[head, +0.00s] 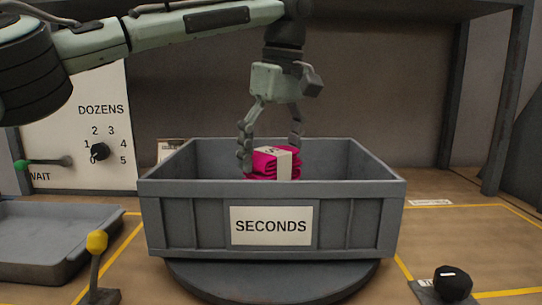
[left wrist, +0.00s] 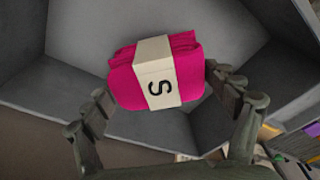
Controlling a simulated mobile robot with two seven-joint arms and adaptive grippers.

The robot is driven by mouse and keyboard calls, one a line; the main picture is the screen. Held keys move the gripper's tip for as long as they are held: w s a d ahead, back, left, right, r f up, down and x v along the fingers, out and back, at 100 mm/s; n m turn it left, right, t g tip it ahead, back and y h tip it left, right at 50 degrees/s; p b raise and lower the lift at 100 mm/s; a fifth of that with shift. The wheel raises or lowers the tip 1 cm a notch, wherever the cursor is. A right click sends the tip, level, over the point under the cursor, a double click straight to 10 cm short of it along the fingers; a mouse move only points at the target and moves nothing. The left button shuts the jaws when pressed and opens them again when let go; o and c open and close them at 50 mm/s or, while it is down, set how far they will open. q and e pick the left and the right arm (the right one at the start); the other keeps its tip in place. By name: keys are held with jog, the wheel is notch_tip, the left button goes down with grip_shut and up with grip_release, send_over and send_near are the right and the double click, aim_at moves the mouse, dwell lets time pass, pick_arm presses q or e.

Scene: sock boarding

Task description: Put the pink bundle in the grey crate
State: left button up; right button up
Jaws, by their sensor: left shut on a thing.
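The pink bundle (head: 264,164) is folded cloth with a pale band, and in the left wrist view the bundle (left wrist: 128,80) shows the letter S on that band. My left gripper (head: 270,153) points down into the grey crate and is shut on the bundle, with a finger at each side. The grey crate (head: 170,218) carries a "SECONDS" label and stands on a dark round base. The bundle is inside the crate's opening, its lower part hidden by the front wall. I cannot tell whether it touches the floor. My right gripper is not in view.
A shallow grey tray (head: 50,235) lies at the left, near a yellow-knobbed lever (head: 97,243). A "DOZENS" dial panel (head: 110,125) stands behind. A black knob (head: 453,282) is at the front right. The table right of the crate is mostly clear, with yellow lines.

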pick_arm(q)
jog(key=shift+f, duration=0.55)
jog(key=o, duration=1.1)
jog(key=shift+c, duration=0.2)
